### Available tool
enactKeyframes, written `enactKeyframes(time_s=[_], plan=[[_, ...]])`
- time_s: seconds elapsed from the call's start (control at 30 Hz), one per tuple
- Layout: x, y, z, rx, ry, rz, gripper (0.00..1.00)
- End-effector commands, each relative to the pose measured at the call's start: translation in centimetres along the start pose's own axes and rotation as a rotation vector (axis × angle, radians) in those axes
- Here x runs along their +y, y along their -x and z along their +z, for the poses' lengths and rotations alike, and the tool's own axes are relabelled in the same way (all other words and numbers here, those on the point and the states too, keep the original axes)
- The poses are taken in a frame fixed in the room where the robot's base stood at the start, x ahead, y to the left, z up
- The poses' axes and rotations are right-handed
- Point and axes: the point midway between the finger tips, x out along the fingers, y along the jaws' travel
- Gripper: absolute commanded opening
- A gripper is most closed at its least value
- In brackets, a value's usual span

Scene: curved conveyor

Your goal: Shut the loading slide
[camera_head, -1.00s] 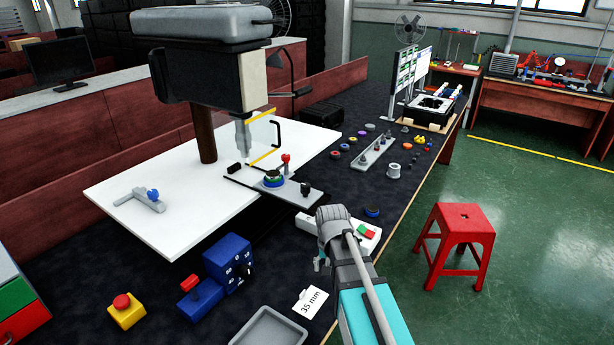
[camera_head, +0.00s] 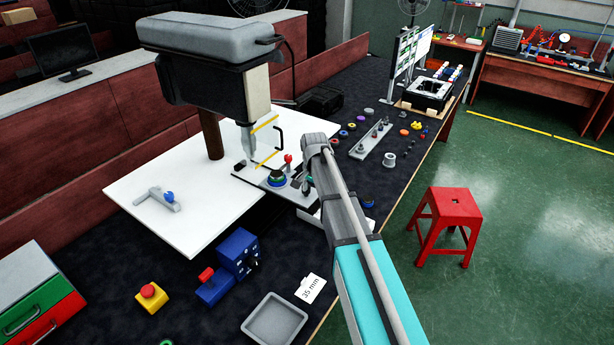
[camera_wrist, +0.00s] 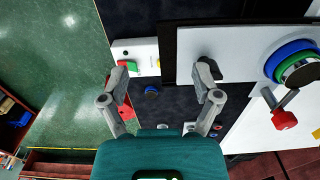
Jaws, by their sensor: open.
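The loading slide (camera_head: 291,193) is a grey plate on dark rails under the drill press (camera_head: 215,80). It extends out over the front edge of the white table and carries a blue-and-green ringed part (camera_head: 277,177) and a red-knobbed clamp (camera_head: 288,160). In the wrist view, the slide (camera_wrist: 240,52) fills the upper right. My gripper (camera_wrist: 165,78) is open and empty, its right finger overlapping the slide's end in that view. In the head view, my arm covers the slide's outer right end and much of the gripper. Whether a finger touches the slide cannot be told.
A white button box (camera_wrist: 140,58) with red and green buttons lies beside the slide's end. A blue switch box (camera_head: 238,255), yellow button box (camera_head: 151,297) and grey tray (camera_head: 274,320) are in front. A red stool (camera_head: 448,222) stands on open floor at right.

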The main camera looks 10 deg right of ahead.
Motion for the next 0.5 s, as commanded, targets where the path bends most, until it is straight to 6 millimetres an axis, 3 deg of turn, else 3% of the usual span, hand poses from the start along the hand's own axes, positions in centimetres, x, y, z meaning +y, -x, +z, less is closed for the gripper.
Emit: enactKeyframes(time_s=[0.03, 0.2, 0.5], plan=[[-1.0, 1.9, -0.8, 0.000, -0.022, 0.000, 0.81], [-3.1, 4.9, -2.5, 0.000, -0.105, 0.000, 0.81], [-5.8, 8.6, -4.7, 0.000, -0.221, 0.000, 0.81]])
